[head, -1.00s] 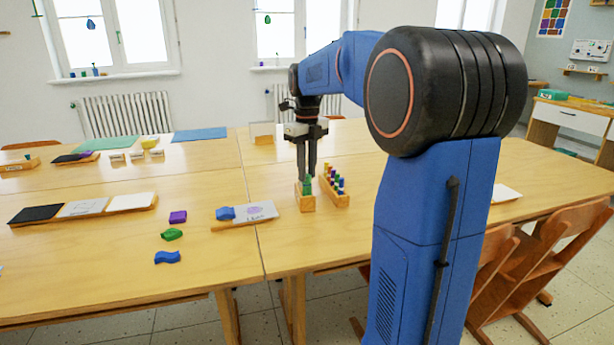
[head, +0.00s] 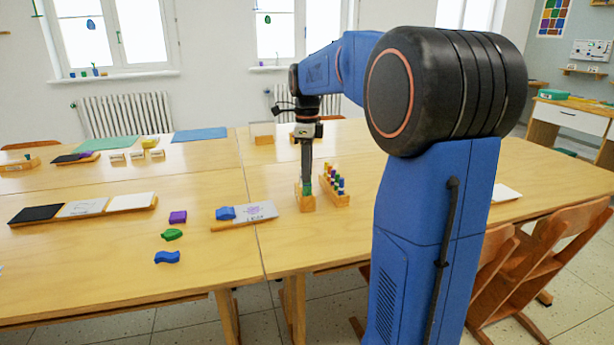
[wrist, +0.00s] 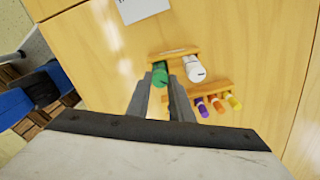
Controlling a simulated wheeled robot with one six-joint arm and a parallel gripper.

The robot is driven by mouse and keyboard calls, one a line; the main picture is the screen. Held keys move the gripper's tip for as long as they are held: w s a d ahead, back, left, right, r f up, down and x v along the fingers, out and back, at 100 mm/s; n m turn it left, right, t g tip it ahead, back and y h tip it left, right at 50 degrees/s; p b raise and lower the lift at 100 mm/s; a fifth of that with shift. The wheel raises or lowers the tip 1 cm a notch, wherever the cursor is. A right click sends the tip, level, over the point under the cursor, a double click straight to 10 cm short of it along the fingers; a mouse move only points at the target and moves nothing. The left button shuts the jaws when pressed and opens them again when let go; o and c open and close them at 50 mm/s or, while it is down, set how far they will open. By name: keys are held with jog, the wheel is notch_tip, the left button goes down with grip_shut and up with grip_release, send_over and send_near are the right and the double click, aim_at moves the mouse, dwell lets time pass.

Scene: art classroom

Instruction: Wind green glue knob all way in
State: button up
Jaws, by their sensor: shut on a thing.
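The green glue stick (wrist: 160,74) stands in a small wooden holder (wrist: 175,54), with a white tube (wrist: 194,68) beside it. In the head view its green body (head: 307,188) shows just under my fingertips, above the front wooden block (head: 307,204). My gripper (head: 306,178) points straight down over it. In the wrist view my gripper (wrist: 162,84) has one finger on each side of the green stick and is shut on its knob. The fingers hide part of the knob, and how far it is wound cannot be seen.
A wooden rack (head: 338,200) with several coloured sticks stands close to the right of the holder. Purple (head: 178,217), green (head: 172,235) and blue (head: 167,257) pieces lie further left on the table.

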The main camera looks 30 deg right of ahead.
jog(key=n, duration=0.3)
jog(key=shift+n, duration=0.3)
jog(key=o, duration=1.5)
jog(key=m, duration=1.1)
jog(key=shift+m, duration=0.3)
jog(key=shift+w+a, duration=0.25)
jog(key=shift+a, duration=0.15)
